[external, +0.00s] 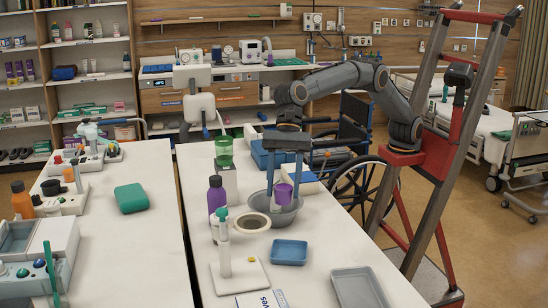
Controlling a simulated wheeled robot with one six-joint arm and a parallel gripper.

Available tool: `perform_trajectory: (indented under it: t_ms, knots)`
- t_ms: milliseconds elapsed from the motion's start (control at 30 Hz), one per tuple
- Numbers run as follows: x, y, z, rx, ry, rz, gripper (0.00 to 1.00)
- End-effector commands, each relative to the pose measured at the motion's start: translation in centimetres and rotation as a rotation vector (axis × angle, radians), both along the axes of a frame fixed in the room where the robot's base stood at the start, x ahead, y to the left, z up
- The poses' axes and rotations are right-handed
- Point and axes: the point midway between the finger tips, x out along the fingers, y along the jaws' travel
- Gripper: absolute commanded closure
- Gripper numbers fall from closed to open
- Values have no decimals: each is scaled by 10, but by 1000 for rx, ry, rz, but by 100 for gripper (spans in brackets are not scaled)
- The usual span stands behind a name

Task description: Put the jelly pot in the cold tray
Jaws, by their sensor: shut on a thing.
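A small purple pot (283,193), which looks like the jelly pot, is between the fingers of my gripper (284,190). My gripper points down and is shut on it, over a grey bowl (287,217). I cannot tell whether the pot still touches the bowl. A small blue tray (290,252) lies empty on the white table in front of the bowl. A larger grey tray (358,289) lies empty nearer the front right edge. Which of the two is the cold tray is not clear from this view.
Left of the bowl stand a purple bottle (217,195), a round cream dish (254,222) and a white stand (225,258) with an upright tube. A green cup (224,151) and blue box (262,155) are behind. A wheelchair (355,150) stands beyond the table.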

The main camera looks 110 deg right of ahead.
Motion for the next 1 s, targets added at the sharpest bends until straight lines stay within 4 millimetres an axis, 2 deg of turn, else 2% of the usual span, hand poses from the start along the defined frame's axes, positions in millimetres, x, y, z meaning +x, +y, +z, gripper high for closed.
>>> perform_trajectory:
  t_ms: [33,200,400,667,1000]
  knots:
    - [-18,24,1,0,0,31,78]
    - [-69,85,1,1,0,114,78]
    - [-115,131,1,1,0,182,78]
    - [-157,168,1,0,0,240,78]
    - [-155,166,-75,-2,4,237,78]
